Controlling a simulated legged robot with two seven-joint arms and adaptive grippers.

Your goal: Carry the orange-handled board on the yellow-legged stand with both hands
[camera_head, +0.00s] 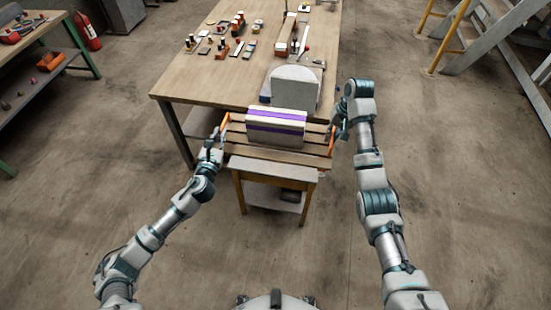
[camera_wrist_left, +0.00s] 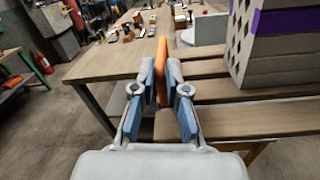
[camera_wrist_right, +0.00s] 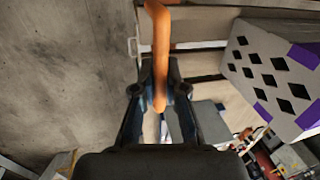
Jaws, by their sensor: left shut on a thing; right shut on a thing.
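The slatted wooden board (camera_head: 240,137) lies level over the small yellow-legged stand (camera_head: 272,174); I cannot tell whether it touches the stand. A grey hollow brick with purple bands (camera_head: 276,127) sits upright on the board. My left gripper (camera_head: 218,135) is shut on the board's left orange handle (camera_wrist_left: 161,68), which stands between its fingers in the left wrist view. My right gripper (camera_head: 337,130) is shut on the right orange handle (camera_wrist_right: 160,50), seen between its dark fingers in the right wrist view. The brick's holes show in the right wrist view (camera_wrist_right: 265,75).
A long wooden table (camera_head: 200,80) stands just behind the board, with a grey rounded block (camera_head: 292,86) near its front edge and several small items farther back. A green-legged workbench (camera_head: 40,65) is at far left, yellow-railed stairs (camera_head: 490,50) at far right. Floor is clear on both sides.

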